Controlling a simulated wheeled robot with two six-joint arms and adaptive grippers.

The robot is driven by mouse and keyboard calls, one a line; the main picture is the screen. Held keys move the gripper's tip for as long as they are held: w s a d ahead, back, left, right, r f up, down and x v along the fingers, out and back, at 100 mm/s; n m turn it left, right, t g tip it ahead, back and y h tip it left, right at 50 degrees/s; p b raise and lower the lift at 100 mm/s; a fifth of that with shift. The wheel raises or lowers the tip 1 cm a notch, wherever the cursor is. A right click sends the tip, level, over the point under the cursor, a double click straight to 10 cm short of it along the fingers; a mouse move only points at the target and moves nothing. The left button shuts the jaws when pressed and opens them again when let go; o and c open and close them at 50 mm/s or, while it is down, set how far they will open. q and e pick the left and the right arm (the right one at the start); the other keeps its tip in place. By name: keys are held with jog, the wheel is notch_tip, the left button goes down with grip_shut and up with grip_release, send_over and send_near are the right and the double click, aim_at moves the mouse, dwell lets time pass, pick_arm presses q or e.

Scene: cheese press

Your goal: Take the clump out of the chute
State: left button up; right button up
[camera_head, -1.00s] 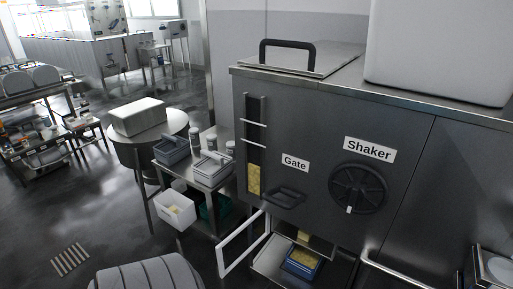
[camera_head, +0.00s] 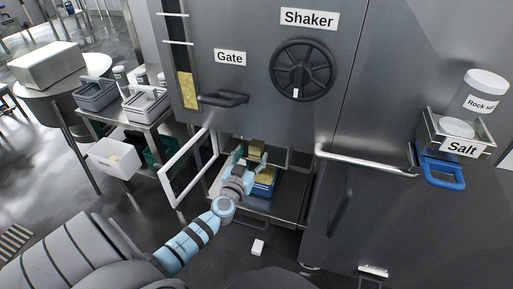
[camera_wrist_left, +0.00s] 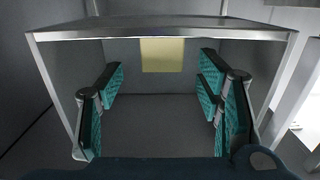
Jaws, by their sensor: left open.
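The pale yellow clump (camera_wrist_left: 162,54) sits at the back of the grey chute (camera_wrist_left: 160,29), high up and centred in the left wrist view. In the head view the clump (camera_head: 257,147) shows under the machine's front, above a blue-rimmed tray (camera_head: 265,182) that my gripper partly hides. My left gripper (camera_head: 238,158) is open at the chute mouth. In the left wrist view its teal-padded fingers (camera_wrist_left: 162,82) stand wide apart, to either side of the clump and nearer the camera. Nothing is between them. My right gripper is in neither view.
A white-framed door (camera_head: 186,172) stands open left of the chute. The Gate handle (camera_head: 222,99) and Shaker wheel (camera_head: 301,70) are above. A steel rail (camera_head: 365,163) and the salt holder (camera_head: 455,148) are to the right. A small white object (camera_head: 257,247) lies on the floor.

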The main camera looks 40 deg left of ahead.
aim_at(254, 149)
pick_arm(q)
jog(key=b+x, duration=0.1)
jog(key=x, duration=0.5)
jog(key=shift+s+a, duration=0.1)
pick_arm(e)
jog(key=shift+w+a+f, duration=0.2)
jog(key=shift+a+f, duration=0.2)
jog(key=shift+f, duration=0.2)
pick_arm(q)
jog(key=c, duration=1)
jog(key=shift+c, duration=1.4)
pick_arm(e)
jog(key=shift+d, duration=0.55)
